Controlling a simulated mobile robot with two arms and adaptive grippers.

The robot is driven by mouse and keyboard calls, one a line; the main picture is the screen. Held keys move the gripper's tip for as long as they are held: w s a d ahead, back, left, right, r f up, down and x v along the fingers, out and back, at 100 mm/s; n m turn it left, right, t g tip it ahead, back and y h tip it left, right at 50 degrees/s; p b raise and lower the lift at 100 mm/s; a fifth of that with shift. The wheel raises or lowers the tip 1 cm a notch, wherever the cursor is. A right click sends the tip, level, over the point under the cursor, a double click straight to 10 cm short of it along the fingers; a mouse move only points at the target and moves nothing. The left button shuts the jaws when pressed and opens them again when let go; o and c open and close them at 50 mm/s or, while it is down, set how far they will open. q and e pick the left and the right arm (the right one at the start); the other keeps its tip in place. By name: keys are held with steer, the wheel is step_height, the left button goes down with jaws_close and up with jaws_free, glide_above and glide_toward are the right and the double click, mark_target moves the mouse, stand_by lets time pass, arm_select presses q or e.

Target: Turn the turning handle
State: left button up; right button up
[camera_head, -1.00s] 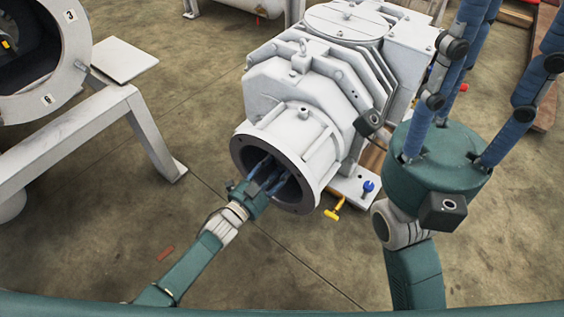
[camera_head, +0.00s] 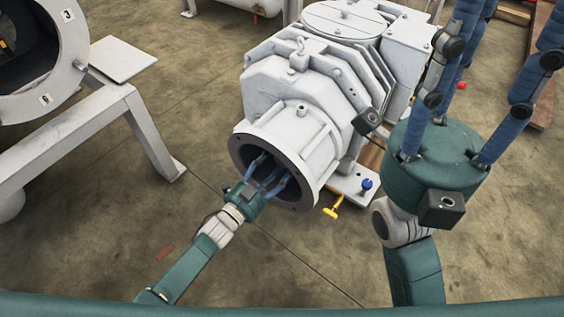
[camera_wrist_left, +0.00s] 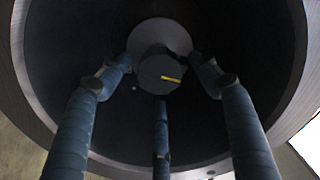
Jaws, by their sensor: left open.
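The white vacuum pump (camera_head: 300,85) stands at the centre of the head view, with a round flanged opening (camera_head: 308,190) facing my left arm. In the left wrist view a dark round hub with a yellow mark, likely the turning handle (camera_wrist_left: 158,72), sits deep inside the opening. My left gripper (camera_head: 267,172) reaches into the opening from the front. Its three blue fingers are open and spread around the hub (camera_wrist_left: 160,80); contact cannot be told. My right gripper (camera_head: 440,150) is in front of the pump's right side, fingers spread upward, tips out of view.
A yellow tap (camera_head: 333,211) and a blue knob (camera_head: 367,184) sit low on the pump's right side. A grey metal stand (camera_head: 105,112) with a round housing (camera_head: 62,45) is at the left. The concrete floor between stand and pump is clear.

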arm_select(q)
steer(key=v, duration=1)
steer(key=shift+s+a, duration=0.15)
steer(key=shift+s, duration=0.15)
